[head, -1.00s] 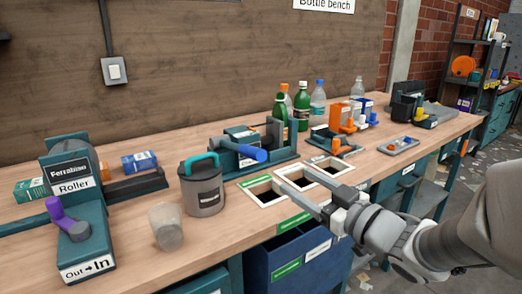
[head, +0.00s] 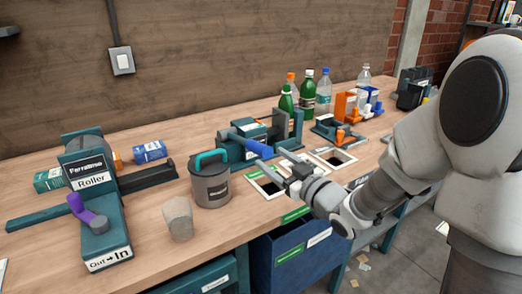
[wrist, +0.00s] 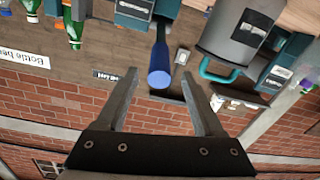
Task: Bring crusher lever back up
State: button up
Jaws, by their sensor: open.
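The crusher (head: 246,128) is a teal machine on the bench with a blue-gripped lever (head: 259,148). The lever lies low, its blue end pointing toward the bench's front. In the wrist view, which is upside down, the blue lever end (wrist: 160,76) shows between my two fingers. My gripper (head: 282,166) is open and empty, just in front of the lever end; the wrist view shows both fingers (wrist: 157,62) apart on either side of it. I cannot tell how deep the lever sits between them.
A grey canister with a teal handle (head: 210,185) stands left of the crusher. A cup (head: 178,219) and the roller machine (head: 92,190) are further left. Green bottles (head: 308,98) stand behind. Framed bench openings (head: 331,150) lie right, with a blue bin (head: 290,262) below.

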aim_at(261, 150)
jog(key=x, duration=0.6)
jog(key=shift+b, duration=0.3)
jog(key=shift+c, duration=0.2)
grip_shut()
dwell(0.9)
